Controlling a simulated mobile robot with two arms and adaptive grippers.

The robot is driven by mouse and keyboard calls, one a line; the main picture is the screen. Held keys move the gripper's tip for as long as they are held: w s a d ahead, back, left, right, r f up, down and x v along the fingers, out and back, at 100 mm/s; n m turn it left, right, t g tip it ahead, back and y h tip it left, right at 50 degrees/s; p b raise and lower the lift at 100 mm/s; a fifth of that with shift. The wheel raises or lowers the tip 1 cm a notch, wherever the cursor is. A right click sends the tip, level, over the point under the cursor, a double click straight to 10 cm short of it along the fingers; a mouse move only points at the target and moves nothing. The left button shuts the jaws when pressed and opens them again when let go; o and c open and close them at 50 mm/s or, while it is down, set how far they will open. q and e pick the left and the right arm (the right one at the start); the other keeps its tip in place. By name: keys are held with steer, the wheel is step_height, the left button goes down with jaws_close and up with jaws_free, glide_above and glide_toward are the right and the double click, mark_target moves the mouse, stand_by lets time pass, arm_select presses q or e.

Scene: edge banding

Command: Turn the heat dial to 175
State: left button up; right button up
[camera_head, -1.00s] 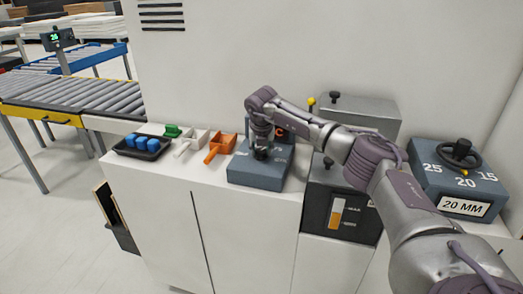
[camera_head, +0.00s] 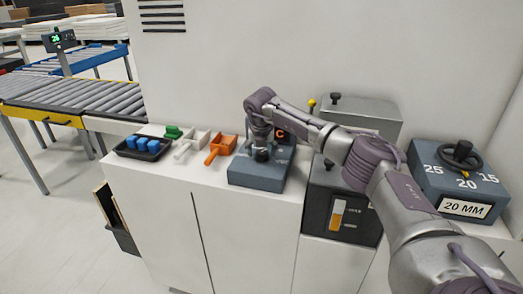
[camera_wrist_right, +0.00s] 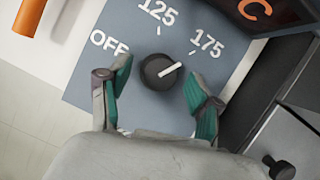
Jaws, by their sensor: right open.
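The heat dial is a round black knob (camera_wrist_right: 160,72) with a white pointer line, on a blue-grey box (camera_head: 258,180). In the right wrist view its labels read OFF, 125 and 175, and the pointer aims up and right, roughly at the 175 mark (camera_wrist_right: 207,44). My right gripper (camera_wrist_right: 158,82) is open, its green-padded fingers on the left and right of the knob with gaps showing. In the head view the right gripper (camera_head: 261,153) points down over the box and hides most of the dial. My left gripper is not in view.
Left of the dial box are an orange scoop (camera_head: 220,149), a white scoop (camera_head: 190,147), a green piece (camera_head: 172,132) and a black tray (camera_head: 128,150) with blue blocks. A dark unit (camera_head: 340,212) and a 20 MM box (camera_head: 430,190) stand to the right.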

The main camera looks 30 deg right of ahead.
steer(key=v, duration=1.2)
steer(key=shift+w, duration=0.1)
